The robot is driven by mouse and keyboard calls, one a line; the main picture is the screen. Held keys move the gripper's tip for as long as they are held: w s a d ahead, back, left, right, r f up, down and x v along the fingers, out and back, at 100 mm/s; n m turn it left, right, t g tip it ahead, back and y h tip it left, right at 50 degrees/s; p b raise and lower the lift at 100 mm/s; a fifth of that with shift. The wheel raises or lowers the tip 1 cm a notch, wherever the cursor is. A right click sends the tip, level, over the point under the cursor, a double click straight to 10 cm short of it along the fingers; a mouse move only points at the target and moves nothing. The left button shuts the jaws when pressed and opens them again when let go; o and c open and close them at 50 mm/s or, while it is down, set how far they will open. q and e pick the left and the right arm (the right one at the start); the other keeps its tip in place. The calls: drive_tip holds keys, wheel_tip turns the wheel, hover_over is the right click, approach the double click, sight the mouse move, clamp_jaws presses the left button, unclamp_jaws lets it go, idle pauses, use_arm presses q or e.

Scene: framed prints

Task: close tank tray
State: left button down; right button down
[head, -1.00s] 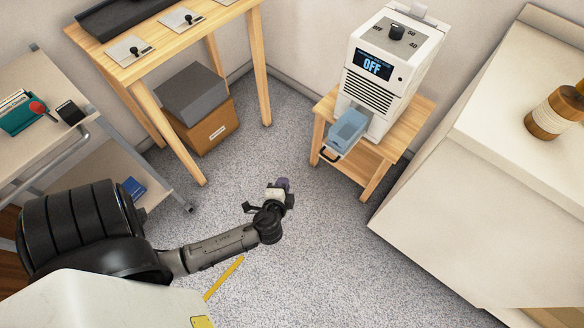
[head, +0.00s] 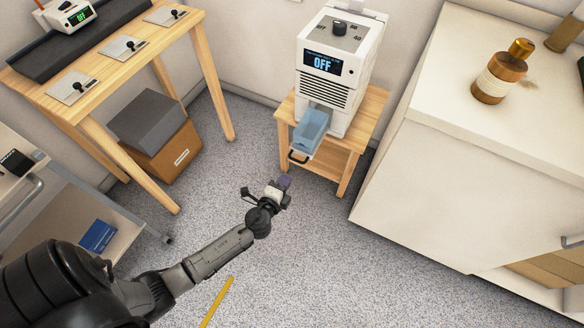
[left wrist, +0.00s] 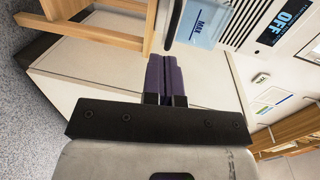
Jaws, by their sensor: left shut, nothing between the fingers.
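A white dehumidifier-like machine (head: 341,75) with a dark display reading OFF stands on a small wooden table (head: 372,118). Its translucent blue tank tray (head: 312,130) sticks out of the lower front, with a dark handle (head: 298,158) at its outer end. In the left wrist view the blue tray (left wrist: 203,22) shows at the top, a label on it, beside the machine (left wrist: 245,22). My left gripper (head: 284,182) is in front of and below the tray, apart from it. Its purple fingers (left wrist: 166,75) are together and empty. My right gripper is in neither view.
A tall wooden table (head: 115,62) with switch plates stands at the left, a cardboard box (head: 170,158) and grey box beneath it. A white cabinet (head: 440,190) with a brown bottle (head: 498,78) stands at the right. The grey floor between is open.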

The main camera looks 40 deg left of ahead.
use_arm(q)
drive_tip(key=x, duration=0.2)
drive_tip(key=r+x, duration=0.1)
drive_tip(key=x, duration=0.2)
drive_tip(key=shift+w+a, duration=0.1)
drive_tip(key=shift+w, duration=0.25)
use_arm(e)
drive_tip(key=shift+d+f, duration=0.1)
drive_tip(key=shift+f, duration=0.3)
